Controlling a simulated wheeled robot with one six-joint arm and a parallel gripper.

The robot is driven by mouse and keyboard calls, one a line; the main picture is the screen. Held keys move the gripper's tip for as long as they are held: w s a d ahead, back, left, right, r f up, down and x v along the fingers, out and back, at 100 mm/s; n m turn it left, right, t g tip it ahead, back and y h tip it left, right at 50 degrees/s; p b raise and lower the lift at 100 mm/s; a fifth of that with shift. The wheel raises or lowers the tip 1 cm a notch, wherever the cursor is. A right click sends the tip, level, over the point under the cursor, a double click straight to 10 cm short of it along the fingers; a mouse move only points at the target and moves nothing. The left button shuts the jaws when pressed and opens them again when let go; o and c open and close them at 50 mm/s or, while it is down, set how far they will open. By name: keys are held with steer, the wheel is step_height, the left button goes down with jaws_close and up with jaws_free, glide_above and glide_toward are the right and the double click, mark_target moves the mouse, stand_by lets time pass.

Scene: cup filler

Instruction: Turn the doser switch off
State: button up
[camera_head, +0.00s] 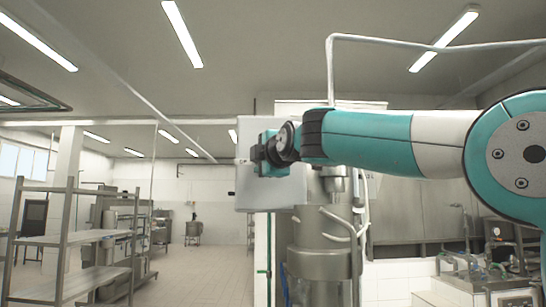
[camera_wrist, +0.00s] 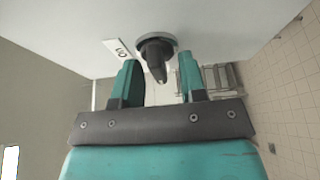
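The doser switch is a dark grey rotary knob (camera_wrist: 156,56) on a round metal base, fixed to a pale panel. A small white label (camera_wrist: 118,50) sits to its left in the wrist view; its lettering is hard to read. My gripper (camera_wrist: 161,80) is open, with one teal finger on each side of the knob's line and the knob showing between and beyond the tips. I cannot tell whether the fingers reach alongside it. In the head view my gripper (camera_head: 268,155) is in front of the pale control box (camera_head: 258,198), and the knob is hidden.
A steel cylindrical machine (camera_head: 318,262) with bent pipes stands just right of the box. A metal shelf rack (camera_head: 62,240) stands at the left. The tiled floor (camera_head: 195,268) between them is clear. Equipment with fittings (camera_head: 478,275) is at the lower right.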

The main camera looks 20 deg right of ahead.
steer(key=s+d+b, duration=0.1)
steer(key=s+b, duration=0.6)
steer(key=s, duration=1)
steer(key=shift+d+b, duration=0.2)
steer(key=shift+b, duration=0.2)
steer(key=shift+f, duration=0.1)
steer(key=s+a+f+m+g+y+b, duration=0.1)
steer(key=a+f+g, duration=0.15)
steer(key=f, duration=0.75)
steer(key=s+a+f+m+g+y, duration=0.1)
steer(key=f+m+g, duration=0.15)
steer(key=f, duration=0.75)
steer(key=s+a+f+m+g+y+b, duration=0.15)
steer(key=f+g, duration=0.25)
steer(key=f, duration=0.6)
steer(key=s+a+f+m+g+b, duration=0.1)
steer(key=s+f+m+g, duration=0.6)
steer(key=s+f, duration=1.1)
step_height(320, 180, down, 4)
steer(key=shift+s+r+g, duration=0.2)
steer(key=shift+s+g, duration=0.1)
steer(key=shift+g, duration=0.7)
steer(key=shift+h, duration=0.25)
